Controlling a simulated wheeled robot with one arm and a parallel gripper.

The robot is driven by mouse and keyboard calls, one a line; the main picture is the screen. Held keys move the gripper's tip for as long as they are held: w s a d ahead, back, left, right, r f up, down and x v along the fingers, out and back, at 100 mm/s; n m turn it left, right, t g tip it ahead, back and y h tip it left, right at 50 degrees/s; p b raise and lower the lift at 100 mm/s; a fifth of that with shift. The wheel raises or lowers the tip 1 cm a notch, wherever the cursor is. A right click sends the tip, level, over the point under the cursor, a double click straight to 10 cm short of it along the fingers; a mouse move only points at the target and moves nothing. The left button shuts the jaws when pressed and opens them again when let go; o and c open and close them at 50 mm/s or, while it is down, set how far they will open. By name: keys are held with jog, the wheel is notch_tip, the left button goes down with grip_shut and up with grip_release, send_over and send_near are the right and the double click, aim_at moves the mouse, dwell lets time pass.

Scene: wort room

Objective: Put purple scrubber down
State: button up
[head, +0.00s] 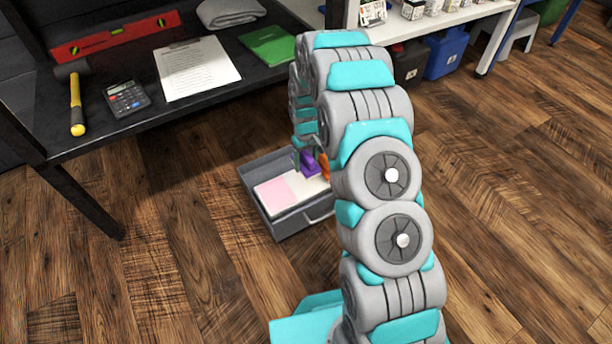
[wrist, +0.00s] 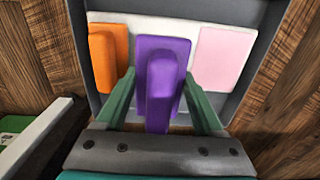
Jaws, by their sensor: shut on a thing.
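The purple scrubber (wrist: 160,75) is between the two green fingers of my gripper (wrist: 162,98) in the wrist view, and the fingers are shut on it. In the head view the purple scrubber (head: 308,163) shows low in or just above an open grey drawer (head: 284,222), partly hidden by my arm. I cannot tell whether the scrubber touches the drawer's contents beneath it.
The black desk above bears a clipboard (head: 196,68), a calculator (head: 126,98), a hammer (head: 77,105) and a red level (head: 115,35). Wooden floor is free in front.

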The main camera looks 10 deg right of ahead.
jog(key=shift+f+b, duration=0.35)
jog(key=shift+f, duration=3.2)
jog(key=shift+f, duration=0.15)
jog(key=o, duration=1.2)
